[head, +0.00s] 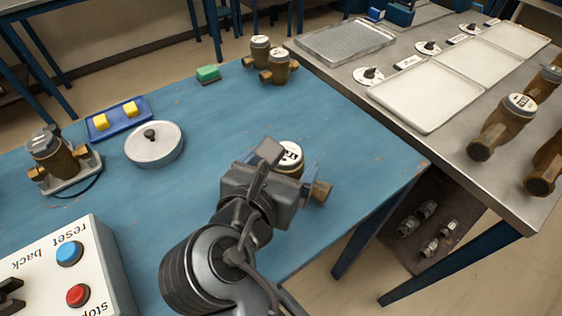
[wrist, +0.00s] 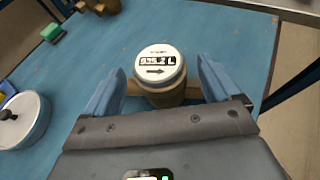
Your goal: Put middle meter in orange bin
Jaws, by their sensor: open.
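A brass meter with a white round display face (head: 290,156) stands on the blue table near its right end. It also shows in the wrist view (wrist: 160,68), with brass pipe ends to both sides. My gripper (wrist: 159,82) is open, with one blue finger to each side of this meter and gaps between the fingers and its round head. In the head view my wrist and gripper hide part of the meter. Two more brass meters (head: 259,50) (head: 279,67) stand close together at the table's back edge. No orange bin shows in either view.
A round white lidded pot (head: 154,145), a blue tray with yellow blocks (head: 117,119), a meter in a cradle (head: 52,155) and a button box (head: 72,265) are left. A green sponge (head: 208,73) lies behind. A metal bench (head: 450,150) with meters stands right.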

